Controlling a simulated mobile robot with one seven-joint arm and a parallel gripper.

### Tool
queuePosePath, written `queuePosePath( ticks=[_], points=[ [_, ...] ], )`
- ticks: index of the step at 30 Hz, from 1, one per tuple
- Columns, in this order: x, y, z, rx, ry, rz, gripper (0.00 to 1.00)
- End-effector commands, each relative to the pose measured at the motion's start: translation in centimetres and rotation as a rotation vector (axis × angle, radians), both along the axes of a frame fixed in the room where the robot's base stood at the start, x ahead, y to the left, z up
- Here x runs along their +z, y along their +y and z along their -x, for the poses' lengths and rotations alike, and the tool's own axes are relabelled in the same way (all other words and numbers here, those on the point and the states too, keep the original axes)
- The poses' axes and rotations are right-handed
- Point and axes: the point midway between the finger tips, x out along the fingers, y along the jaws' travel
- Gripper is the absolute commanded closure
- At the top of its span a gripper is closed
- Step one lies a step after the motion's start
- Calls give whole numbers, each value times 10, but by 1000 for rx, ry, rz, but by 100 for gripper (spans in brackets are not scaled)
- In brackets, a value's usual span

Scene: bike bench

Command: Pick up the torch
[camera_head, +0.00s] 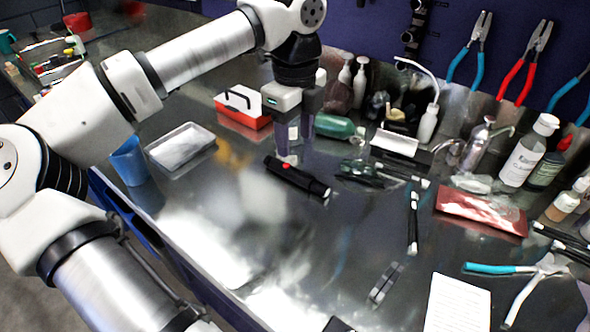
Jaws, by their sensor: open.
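The torch (299,178) is a short black cylinder with a red button, lying on the metal bench top near the middle of the view. It points from upper left to lower right. My gripper (288,156) hangs down from above, with its fingers over the torch's upper-left part. The fingers are open. The picture does not show clearly whether they straddle the torch or touch it.
A red and white box (243,108) stands behind my gripper, and a green bottle (335,126) lies to its right. A white tray (181,148) and blue cup (128,161) are on the left. Tools and bottles crowd the right. The front bench is mostly clear.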

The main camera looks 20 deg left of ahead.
Motion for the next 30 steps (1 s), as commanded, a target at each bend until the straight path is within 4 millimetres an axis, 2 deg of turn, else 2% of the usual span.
queuePosePath(
  ticks=[4, 13, 21, 30],
  points=[
    [-26, -1, 0, -2, 1, 4, 49],
    [-50, -2, -2, -5, 0, 5, 49],
    [-87, -3, -8, -4, -1, 6, 49],
    [-94, -2, -8, -3, -3, 3, 49]
  ],
)
